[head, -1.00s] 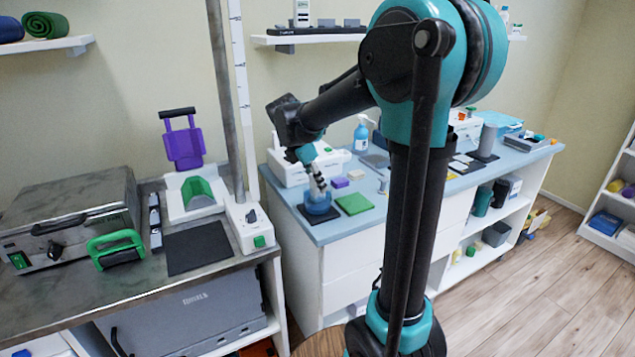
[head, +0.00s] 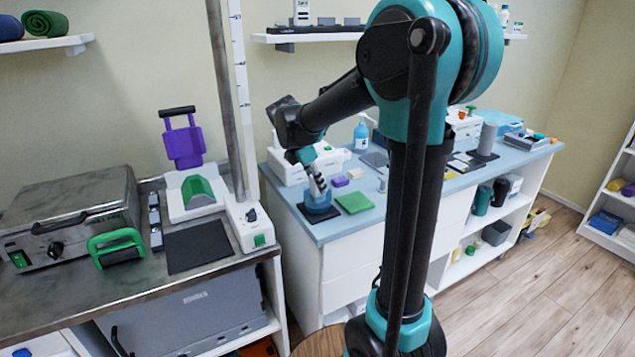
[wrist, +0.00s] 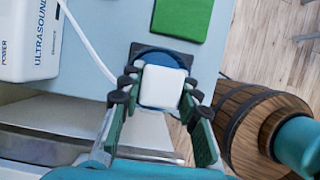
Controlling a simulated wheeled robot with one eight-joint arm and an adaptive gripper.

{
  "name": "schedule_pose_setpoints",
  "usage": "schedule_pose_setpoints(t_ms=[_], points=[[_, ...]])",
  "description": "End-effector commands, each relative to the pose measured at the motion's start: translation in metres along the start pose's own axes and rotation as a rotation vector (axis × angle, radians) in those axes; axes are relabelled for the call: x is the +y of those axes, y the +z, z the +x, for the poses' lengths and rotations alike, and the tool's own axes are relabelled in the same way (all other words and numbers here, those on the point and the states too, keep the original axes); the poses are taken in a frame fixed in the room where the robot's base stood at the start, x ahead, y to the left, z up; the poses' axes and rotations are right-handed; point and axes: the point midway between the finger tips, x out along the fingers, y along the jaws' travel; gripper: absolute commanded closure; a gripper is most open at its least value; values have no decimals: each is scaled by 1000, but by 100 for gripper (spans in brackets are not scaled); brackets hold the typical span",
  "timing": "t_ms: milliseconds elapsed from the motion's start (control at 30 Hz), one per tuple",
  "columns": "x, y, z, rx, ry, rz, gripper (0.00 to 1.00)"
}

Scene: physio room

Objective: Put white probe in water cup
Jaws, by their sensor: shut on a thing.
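The white probe (wrist: 162,86) is between my gripper's fingers, its pale squarish end facing the wrist camera. My gripper (wrist: 158,90) is shut on it. The blue water cup (wrist: 157,56) shows around and behind the probe in the wrist view, so the probe lines up with the cup's opening. In the head view my gripper (head: 318,189) points down at the blue cup (head: 321,206), at its rim. The probe's lower end is hidden, and I cannot tell how deep it sits. The cup stands on a dark mat (wrist: 134,52).
A green pad (head: 354,203) lies right of the cup. The white ultrasound unit (wrist: 28,40) stands close by, with a white cable (wrist: 88,45) running toward the cup. A purple block (head: 340,182) lies behind. A wooden barrel-like stool (wrist: 250,125) is below the bench edge.

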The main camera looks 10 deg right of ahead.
Motion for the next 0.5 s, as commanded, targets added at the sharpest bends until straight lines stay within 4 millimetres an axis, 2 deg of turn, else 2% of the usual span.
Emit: schedule_pose_setpoints(t_ms=[400, 433, 500], points=[[0, 0, 1, 0, 0, 0, 100], [0, 0, 1, 0, 0, 0, 64], [0, 0, 1, 0, 0, 0, 56]])
